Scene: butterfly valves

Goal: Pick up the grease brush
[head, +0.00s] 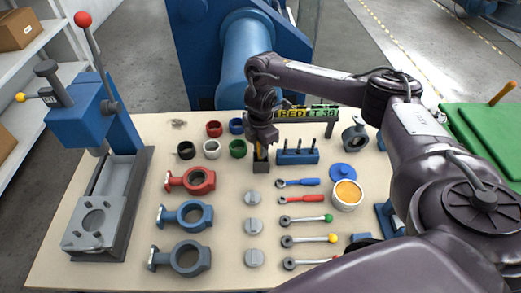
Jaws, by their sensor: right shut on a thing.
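My right gripper (262,142) points down at the back middle of the table and is shut on the grease brush (264,152). Only a small yellow-orange part of the brush shows below the fingers; the rest is hidden by the gripper and the holder. A small dark block-shaped holder (261,167) stands directly beneath. I cannot tell whether the brush is still inside this holder or just above it. A white tub of orange grease (347,192) stands to the right, with its blue lid (343,171) lying behind it. My left gripper is not in view.
A blue rack (297,157) with dark pins stands close right of the gripper. Coloured rings (211,149) lie to its left. Valve bodies (185,215), grey discs (254,228) and levers (307,219) fill the middle. A blue press (95,130) stands at left.

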